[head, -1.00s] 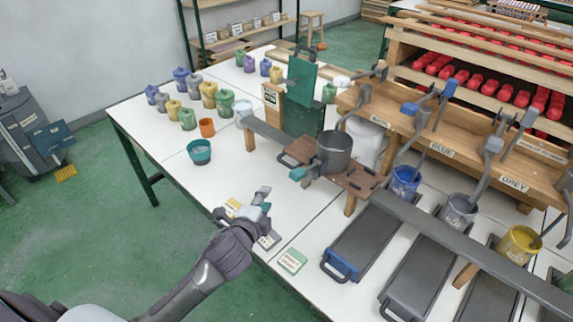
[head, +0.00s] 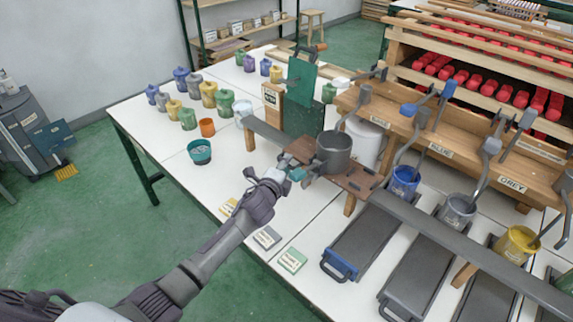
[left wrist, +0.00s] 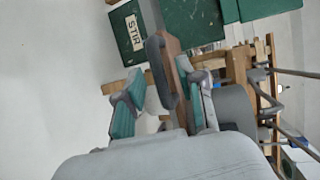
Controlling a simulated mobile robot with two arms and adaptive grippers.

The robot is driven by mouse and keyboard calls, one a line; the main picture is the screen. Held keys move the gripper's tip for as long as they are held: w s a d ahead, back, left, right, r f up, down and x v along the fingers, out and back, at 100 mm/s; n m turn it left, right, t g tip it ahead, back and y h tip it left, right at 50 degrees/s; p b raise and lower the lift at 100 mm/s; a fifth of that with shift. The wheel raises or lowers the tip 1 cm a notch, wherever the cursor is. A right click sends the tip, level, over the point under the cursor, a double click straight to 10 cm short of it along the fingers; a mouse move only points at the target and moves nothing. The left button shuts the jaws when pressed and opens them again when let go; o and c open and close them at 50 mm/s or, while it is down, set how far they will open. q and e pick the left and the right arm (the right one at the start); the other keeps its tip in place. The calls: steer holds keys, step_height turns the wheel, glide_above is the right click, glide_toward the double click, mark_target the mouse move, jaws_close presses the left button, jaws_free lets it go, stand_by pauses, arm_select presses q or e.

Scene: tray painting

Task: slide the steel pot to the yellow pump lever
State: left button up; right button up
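The steel pot (head: 334,152) sits upright on a brown wooden carriage (head: 357,180) on the long grey rail, beside the green stand. My left gripper (head: 297,174) is at the left end of the carriage, left of and below the pot. In the left wrist view its two teal fingers (left wrist: 160,108) are apart, with a dark bar (left wrist: 160,72) and brown wood between them; I cannot tell whether they touch. I cannot pick out a yellow lever; a grey lever (head: 567,205) at the right edge stands near the yellow paint bucket (head: 520,244). My right gripper is not in view.
The grey rail (head: 440,228) runs rightward past the blue (head: 405,180) and grey (head: 459,209) buckets. Grey pull trays (head: 362,240) lie below it. Colored jars (head: 208,95) and a teal bowl (head: 200,152) stand on the table's left. A green STIR box shows in the left wrist view (left wrist: 137,28).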

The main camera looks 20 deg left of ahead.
arm_select(q)
steer(key=shift+w+f, duration=0.1)
steer(key=shift+w, duration=0.35)
jaws_close()
